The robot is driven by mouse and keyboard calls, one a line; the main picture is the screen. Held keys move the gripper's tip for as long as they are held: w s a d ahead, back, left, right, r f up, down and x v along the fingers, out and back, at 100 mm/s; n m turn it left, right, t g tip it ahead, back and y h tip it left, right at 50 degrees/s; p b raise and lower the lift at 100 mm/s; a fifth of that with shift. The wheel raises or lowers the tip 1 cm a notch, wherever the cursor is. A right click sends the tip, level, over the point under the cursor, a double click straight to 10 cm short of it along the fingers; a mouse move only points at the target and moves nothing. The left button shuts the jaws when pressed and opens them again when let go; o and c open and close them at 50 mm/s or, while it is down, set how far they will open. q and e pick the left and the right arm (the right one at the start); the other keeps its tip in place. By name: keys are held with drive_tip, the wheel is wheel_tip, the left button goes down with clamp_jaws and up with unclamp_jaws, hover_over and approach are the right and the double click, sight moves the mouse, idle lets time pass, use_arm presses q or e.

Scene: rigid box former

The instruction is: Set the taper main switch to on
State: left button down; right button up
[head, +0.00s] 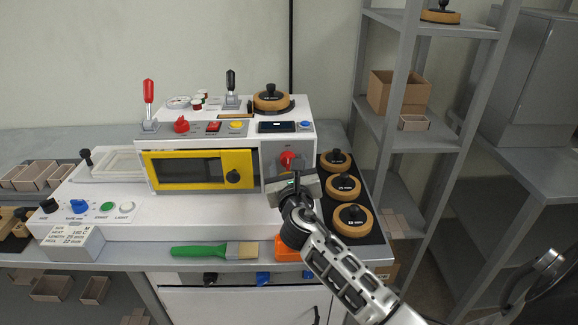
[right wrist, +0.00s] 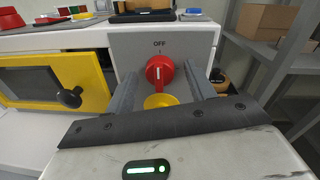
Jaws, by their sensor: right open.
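The taper main switch is a red rotary knob (head: 287,159) on a grey panel at the right end of the white machine. In the right wrist view the red knob (right wrist: 159,69) has a white pointer line standing upright, under the word OFF. A yellow round part shows just below it. My right gripper (head: 291,172) is in front of this panel. Its two fingers (right wrist: 162,90) are open, one on each side of the knob, with gaps visible; I cannot tell how deep they reach. No other switch label can be read. My left gripper is not in view.
The yellow-framed door (head: 198,169) with a black knob is left of the switch. Wood-rimmed round tape rolls (head: 352,220) lie on a dark mat at right. A green-handled brush (head: 213,250) and an orange block lie along the front edge. A grey shelf rack stands right.

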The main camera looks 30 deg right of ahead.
drive_tip(key=c, duration=1)
